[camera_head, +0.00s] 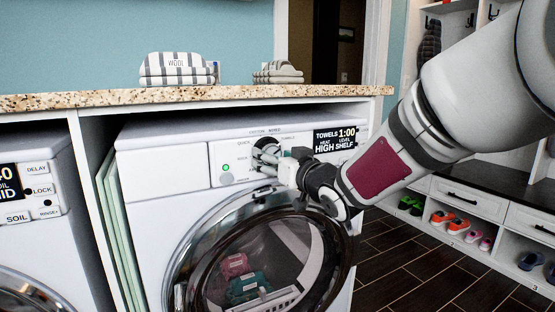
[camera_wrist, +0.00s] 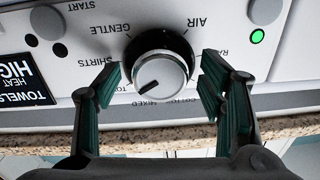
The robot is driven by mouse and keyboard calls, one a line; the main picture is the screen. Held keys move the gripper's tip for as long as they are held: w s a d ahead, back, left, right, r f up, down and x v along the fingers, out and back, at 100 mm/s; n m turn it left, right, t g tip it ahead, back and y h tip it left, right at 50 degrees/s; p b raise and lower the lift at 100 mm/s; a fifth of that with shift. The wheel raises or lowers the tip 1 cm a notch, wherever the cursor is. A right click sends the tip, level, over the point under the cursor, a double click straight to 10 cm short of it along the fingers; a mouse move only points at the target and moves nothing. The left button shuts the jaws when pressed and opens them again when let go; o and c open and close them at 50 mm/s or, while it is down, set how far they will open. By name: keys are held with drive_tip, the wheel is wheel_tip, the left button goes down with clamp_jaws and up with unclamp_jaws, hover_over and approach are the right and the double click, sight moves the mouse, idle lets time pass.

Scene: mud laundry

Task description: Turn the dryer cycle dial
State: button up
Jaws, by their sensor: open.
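The dryer (camera_head: 160,165) stands under the counter, its control panel facing me. Its cycle dial (camera_wrist: 160,70) is a silver knob with a black rim in the wrist view, which shows the panel upside down. The dial's dark mark points to the lower left, between the printed SHIRTS and MIXED. My gripper (camera_wrist: 161,84) is open, with one green-lined finger on each side of the dial; I cannot tell whether either touches it.
A green light (camera_wrist: 257,37) is lit on the panel. The round glass door (camera_head: 270,255) is below my gripper, with clothes behind it. The granite counter (camera_head: 110,98) overhangs above, bearing folded towels (camera_head: 178,70).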

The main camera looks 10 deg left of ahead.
drive_tip(key=c, duration=1.2)
drive_tip(key=shift+o, duration=0.2)
drive_tip(key=shift+m, duration=0.3)
drive_tip(key=shift+s+a+m+t+p, duration=0.1)
drive_tip(key=shift+m+t+p, duration=0.2)
drive_tip(key=shift+m+p, duration=5.05)
drive_tip(key=m+b, duration=0.5)
drive_tip(key=shift+m, duration=0.25)
